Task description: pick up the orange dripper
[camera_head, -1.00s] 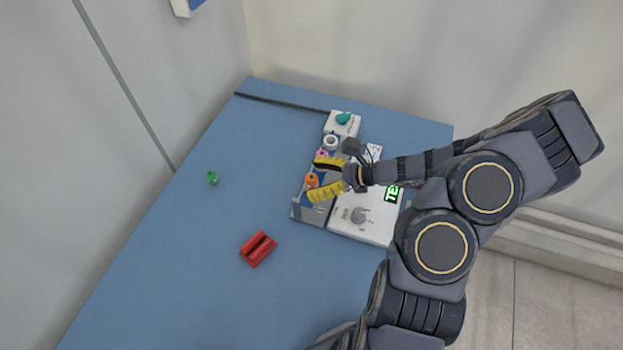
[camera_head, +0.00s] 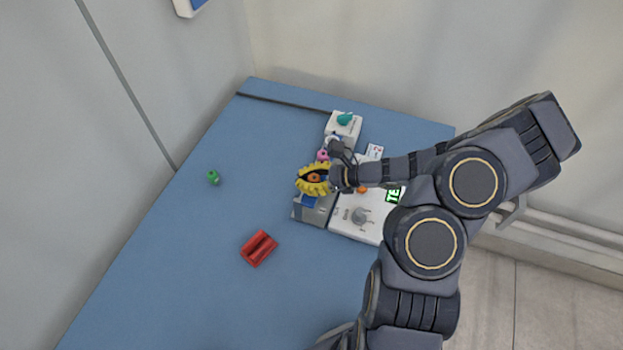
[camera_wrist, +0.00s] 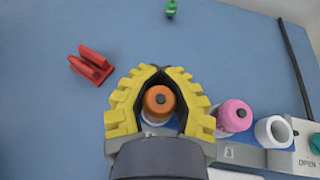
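The orange dripper (camera_wrist: 158,103) has a dark centre on top and stands at the grey rack (camera_head: 306,214). It also shows between my fingers in the head view (camera_head: 314,178). My gripper (camera_wrist: 160,71) has two yellow ridged fingers with dark inner faces. They are bent in around the dripper from both sides, tips close together beyond it, and look shut on it. The dripper's lower part is mostly hidden, so I cannot tell whether it is lifted.
A pink dripper (camera_wrist: 234,116) and a white ring-shaped piece (camera_wrist: 273,131) stand close to the right in the wrist view. A white device with a dial (camera_head: 358,216) adjoins the rack. A red slotted block (camera_head: 259,248) and a green dripper (camera_head: 213,177) lie apart on the blue table.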

